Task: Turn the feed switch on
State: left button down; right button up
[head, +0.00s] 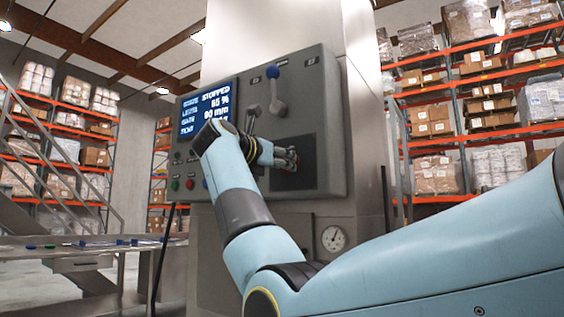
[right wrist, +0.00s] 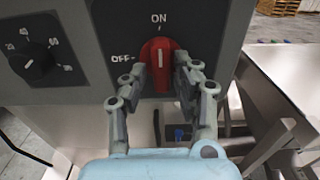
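The feed switch is a red rotary knob on a dark square plate of the grey control panel. In the right wrist view the feed switch (right wrist: 159,55) has its white line upright, towards the ON mark, with OFF to its left. In the head view only a little red of it shows at the gripper's tip. My right gripper (right wrist: 163,76) has one finger on each side of the knob and looks closed on it. My left gripper is out of view.
The control panel (head: 333,91) carries a screen (head: 208,104) reading STOPPED, a blue-knobbed lever (head: 274,74) and small buttons. A black dial (right wrist: 34,61) is left of the switch plate. A round gauge (head: 333,238) sits below. Shelving stands behind.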

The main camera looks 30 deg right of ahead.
jog(key=shift+o, duration=0.7)
jog(key=shift+r, duration=0.1)
jog(key=shift+r, duration=0.1)
jog(key=v, duration=1.2)
